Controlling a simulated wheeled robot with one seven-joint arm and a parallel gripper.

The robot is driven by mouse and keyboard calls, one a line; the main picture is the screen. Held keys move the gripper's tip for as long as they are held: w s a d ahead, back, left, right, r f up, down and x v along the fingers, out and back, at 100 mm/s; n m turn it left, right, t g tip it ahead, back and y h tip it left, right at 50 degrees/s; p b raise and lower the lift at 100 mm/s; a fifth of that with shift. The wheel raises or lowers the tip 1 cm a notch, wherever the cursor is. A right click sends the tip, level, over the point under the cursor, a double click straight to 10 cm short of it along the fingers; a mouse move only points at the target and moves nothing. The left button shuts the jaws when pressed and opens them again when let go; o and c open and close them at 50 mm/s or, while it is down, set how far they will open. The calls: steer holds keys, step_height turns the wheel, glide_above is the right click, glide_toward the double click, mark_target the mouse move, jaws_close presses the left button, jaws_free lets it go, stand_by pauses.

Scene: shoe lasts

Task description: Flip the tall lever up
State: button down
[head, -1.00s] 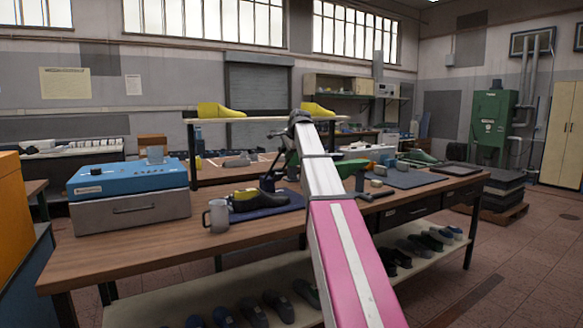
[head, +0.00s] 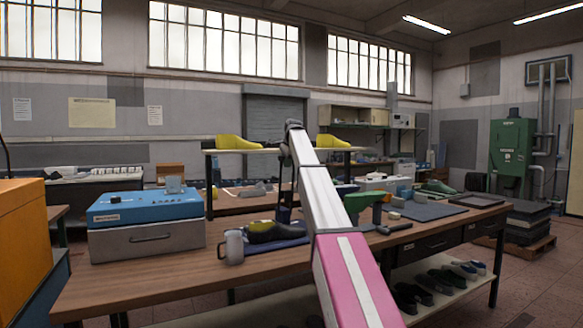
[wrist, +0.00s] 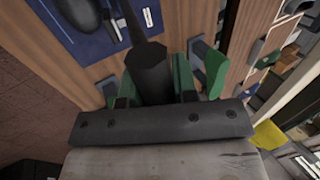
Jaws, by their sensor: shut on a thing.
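In the wrist view a black lever (wrist: 148,62) runs from the top edge down between the fingers of my gripper (wrist: 152,98). My gripper is shut on it; the contact is partly hidden. Green parts (wrist: 214,72) show just right of the lever. In the head view my pink and white arm covers the middle of the workbench and hides most of the grip. A green piece (head: 360,203) shows right of the arm. A dark upright shape shows just left of the arm; I cannot tell there which part is lever and which is gripper.
On the workbench (head: 185,275) stand a blue and grey box (head: 147,222), a grey mug (head: 232,247) and a dark shoe last on a blue mat (head: 290,243). A raised shelf behind holds yellow lasts (head: 232,141). More lasts (head: 425,290) lie on the lower shelf.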

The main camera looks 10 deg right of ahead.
steer(key=shift+w+a, duration=0.3)
steer(key=shift+w, duration=0.5)
steer(key=shift+w+a, duration=0.25)
steer(key=shift+w, duration=0.55)
steer(key=c, duration=0.9)
jaws_free()
steer(key=shift+r, duration=0.15)
steer(key=v, duration=1)
steer(key=shift+s+d+r, duration=0.1)
steer(key=shift+s+r, duration=0.05)
steer(key=shift+r, duration=0.15)
